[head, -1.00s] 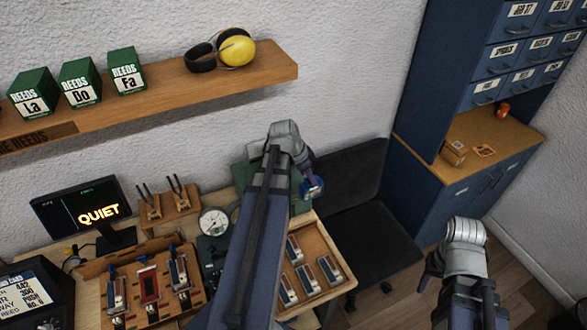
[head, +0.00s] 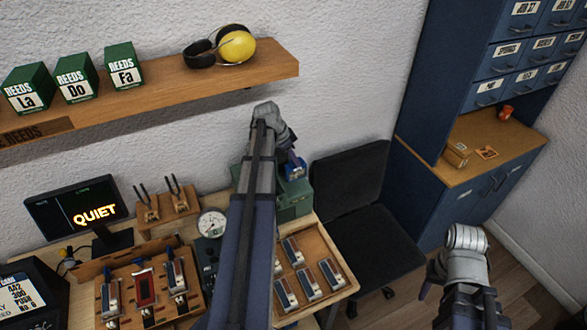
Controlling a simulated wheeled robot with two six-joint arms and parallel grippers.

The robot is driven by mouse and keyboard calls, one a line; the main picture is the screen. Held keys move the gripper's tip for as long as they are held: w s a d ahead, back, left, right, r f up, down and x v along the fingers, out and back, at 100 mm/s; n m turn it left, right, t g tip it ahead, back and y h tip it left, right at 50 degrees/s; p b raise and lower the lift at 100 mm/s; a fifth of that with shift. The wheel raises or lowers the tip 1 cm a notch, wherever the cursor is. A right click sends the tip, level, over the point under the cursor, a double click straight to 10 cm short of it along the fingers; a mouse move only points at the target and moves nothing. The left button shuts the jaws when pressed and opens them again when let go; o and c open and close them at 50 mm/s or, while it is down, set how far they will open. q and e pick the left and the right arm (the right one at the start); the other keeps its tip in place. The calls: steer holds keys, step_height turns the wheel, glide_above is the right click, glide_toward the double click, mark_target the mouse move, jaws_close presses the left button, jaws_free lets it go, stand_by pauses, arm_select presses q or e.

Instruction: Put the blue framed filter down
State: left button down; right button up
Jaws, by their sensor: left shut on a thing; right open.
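My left gripper (head: 291,150) is over the green box (head: 292,200) at the back right of the bench, with its arm reaching up across the bench. It is shut on a small blue thing (head: 297,169), which appears to be the blue framed filter. Only part of it shows, and I cannot tell whether it touches the green box. My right gripper (head: 426,288) is open and empty at the lower right, above the floor and away from the bench. Its fingers are mostly hidden by its wrist.
A wooden tray (head: 338,291) with several small blocks lies right of my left arm. Left are a wooden rack (head: 188,312), a dial gauge (head: 212,223) and a monitor (head: 80,212). A black chair (head: 350,185) stands beside the bench. A shelf (head: 180,92) hangs above.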

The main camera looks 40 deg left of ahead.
mark_target(294, 166)
arm_select(q)
steer(key=shift+f, duration=0.1)
step_height(294, 166, down, 4)
steer(key=b, duration=0.4)
steer(key=shift+w+a, duration=0.15)
steer(key=shift+a, duration=0.05)
steer(key=shift+r, duration=0.2)
steer(key=shift+f, duration=0.15)
steer(key=c, duration=0.7)
jaws_free()
